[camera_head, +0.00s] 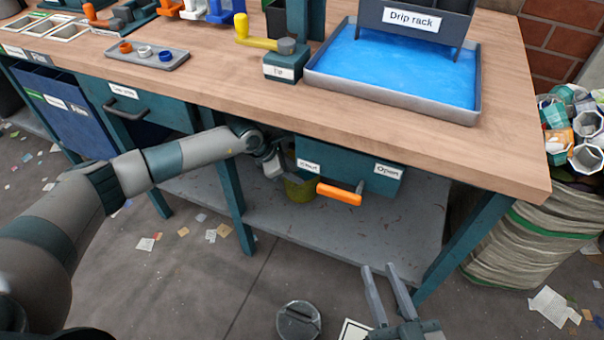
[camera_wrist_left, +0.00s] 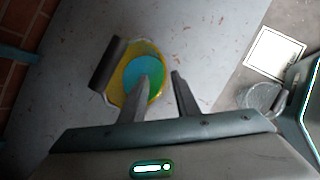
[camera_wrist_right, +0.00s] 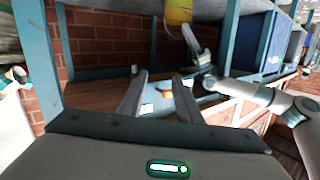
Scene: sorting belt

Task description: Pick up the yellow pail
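Contact cannot be told. The right wrist view also shows the pail (camera_wrist_right: 178,12) at the top edge. My right gripper (camera_head: 378,267) is open and empty, before the bench.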

